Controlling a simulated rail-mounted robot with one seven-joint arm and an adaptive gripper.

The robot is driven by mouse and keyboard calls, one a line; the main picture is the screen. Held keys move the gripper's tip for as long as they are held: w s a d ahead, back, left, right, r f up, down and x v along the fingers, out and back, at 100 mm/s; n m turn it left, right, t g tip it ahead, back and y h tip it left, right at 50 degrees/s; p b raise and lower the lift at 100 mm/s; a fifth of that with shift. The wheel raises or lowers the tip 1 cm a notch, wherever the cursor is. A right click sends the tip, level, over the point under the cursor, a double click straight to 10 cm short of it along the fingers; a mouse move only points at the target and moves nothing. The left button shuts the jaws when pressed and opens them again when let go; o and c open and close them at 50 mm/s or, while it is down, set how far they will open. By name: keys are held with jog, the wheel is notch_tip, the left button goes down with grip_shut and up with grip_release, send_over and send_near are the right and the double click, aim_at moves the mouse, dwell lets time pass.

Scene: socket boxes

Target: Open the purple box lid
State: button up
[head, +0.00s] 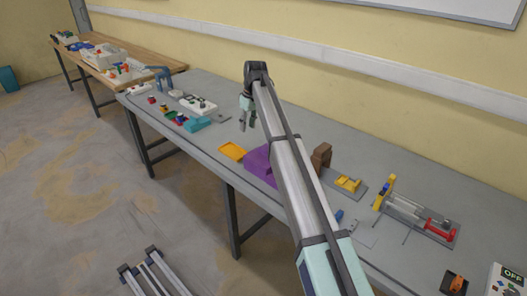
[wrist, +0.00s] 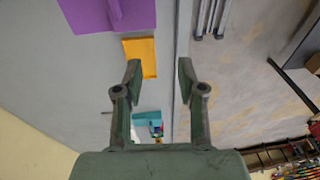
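The purple box (head: 259,166) sits on the grey table, partly hidden behind my arm in the head view. In the wrist view the purple box (wrist: 88,14) is cut off by the top edge, and a raised purple strip shows on it. I cannot tell from these views how its lid stands. My gripper (wrist: 159,70) is open and empty, with its two fingers well apart. In the head view my gripper (head: 245,116) hangs above the table, beyond the purple box and apart from it.
A flat orange-yellow piece (head: 233,151) lies beside the purple box; it also shows in the wrist view (wrist: 150,57). A teal block (head: 197,124) and small coloured parts lie farther left. A brown block (head: 321,157) and yellow-and-grey fixtures (head: 348,184) stand right of my arm.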

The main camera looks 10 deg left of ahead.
notch_tip(320, 180, up, 4)
jog(key=h, duration=0.2)
send_over(265, 150)
notch_tip(265, 150, down, 18)
jog(key=p, duration=0.4)
jog(key=shift+r+p, duration=0.25)
jog(key=shift+p, duration=0.05)
jog(key=shift+c, duration=0.3)
grip_shut()
